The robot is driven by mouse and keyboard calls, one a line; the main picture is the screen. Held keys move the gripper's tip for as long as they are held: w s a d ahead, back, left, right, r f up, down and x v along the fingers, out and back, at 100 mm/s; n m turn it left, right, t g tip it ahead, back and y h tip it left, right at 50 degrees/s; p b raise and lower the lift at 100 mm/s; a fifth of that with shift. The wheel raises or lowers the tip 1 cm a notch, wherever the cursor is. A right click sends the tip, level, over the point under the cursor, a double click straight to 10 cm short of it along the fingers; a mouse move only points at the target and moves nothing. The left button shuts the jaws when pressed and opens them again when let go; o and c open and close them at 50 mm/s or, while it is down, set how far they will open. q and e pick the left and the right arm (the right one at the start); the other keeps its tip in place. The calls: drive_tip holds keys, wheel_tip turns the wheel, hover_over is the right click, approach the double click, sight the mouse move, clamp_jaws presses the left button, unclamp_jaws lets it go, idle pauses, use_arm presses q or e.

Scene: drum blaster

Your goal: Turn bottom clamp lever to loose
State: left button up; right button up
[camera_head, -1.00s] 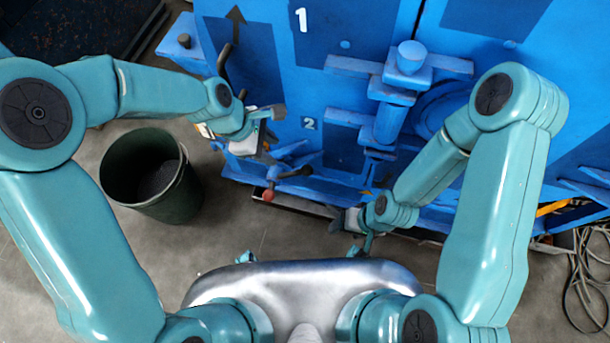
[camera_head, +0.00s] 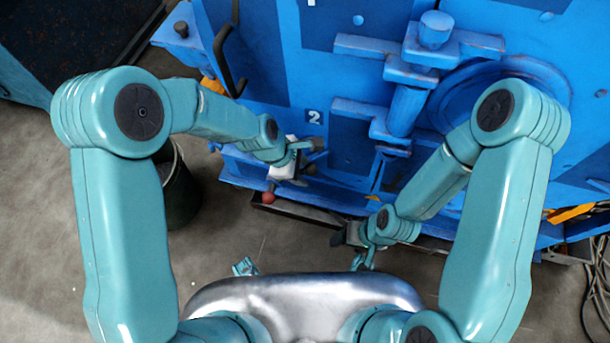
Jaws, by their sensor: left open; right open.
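A red ball knob (camera_head: 268,198) shows low on the front of the blue machine (camera_head: 345,190), just below my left gripper. It looks like the end of a lever, but I cannot tell for sure that it is the bottom clamp lever. My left gripper (camera_head: 305,162) is open in front of the machine, below the "2" label, above and right of the knob. The gripper and wrist hide what lies behind them. My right gripper (camera_head: 350,248) is open and low, in front of the machine's lower edge, to the right of the knob and apart from it.
A dark green bin (camera_head: 180,190) stands on the floor at left, partly behind my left arm. A black bar handle (camera_head: 228,65) is on the machine's upper left. Cables (camera_head: 597,285) lie at the right edge. Grey floor is open in front of the machine.

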use_arm(q)
drive_tip(key=shift+x, duration=1.35)
drive_tip(key=shift+r, duration=0.1)
clamp_jaws()
drive_tip(key=shift+b, duration=0.35)
